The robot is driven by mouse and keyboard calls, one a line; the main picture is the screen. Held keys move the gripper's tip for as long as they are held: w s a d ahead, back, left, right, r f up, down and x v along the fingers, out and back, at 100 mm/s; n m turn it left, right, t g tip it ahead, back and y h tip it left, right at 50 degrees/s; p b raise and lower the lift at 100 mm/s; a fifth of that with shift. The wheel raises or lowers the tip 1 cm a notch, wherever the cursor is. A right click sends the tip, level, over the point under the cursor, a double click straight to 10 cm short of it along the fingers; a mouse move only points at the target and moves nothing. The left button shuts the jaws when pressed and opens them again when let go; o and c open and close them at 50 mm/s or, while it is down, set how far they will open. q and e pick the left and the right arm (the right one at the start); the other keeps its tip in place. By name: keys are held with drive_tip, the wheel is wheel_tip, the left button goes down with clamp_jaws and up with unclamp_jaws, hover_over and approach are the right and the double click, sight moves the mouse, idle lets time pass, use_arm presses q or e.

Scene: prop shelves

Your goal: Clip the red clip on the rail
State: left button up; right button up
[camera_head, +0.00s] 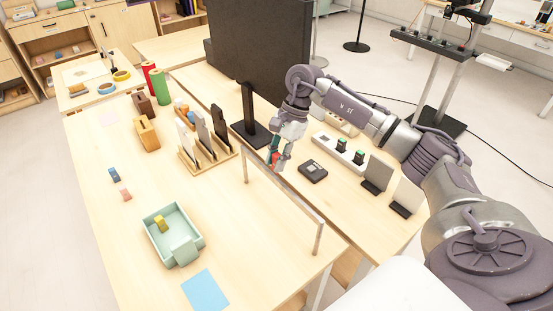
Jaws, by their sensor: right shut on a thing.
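My right gripper (280,158) points down just behind the rail (285,187), near the rail's far left part. It is shut on the red clip (276,157), a small red piece that shows between its fingers. The fingers hide much of the clip. The rail is a thin bar on two upright posts, standing on the wooden table and running from upper left to lower right. I cannot tell whether the clip touches the rail. My left gripper is not in view.
A black monitor (262,45) stands behind my right gripper. A wooden rack with upright plates (204,132) is left of the rail. A power strip (338,151) and a dark box (313,171) lie right of it. A green bin (157,242) stands at front left.

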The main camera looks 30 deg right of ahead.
sight(276, 155)
drive_tip(key=shift+r, duration=0.15)
drive_tip(key=shift+r+p, duration=0.85)
drive_tip(key=shift+r, duration=0.95)
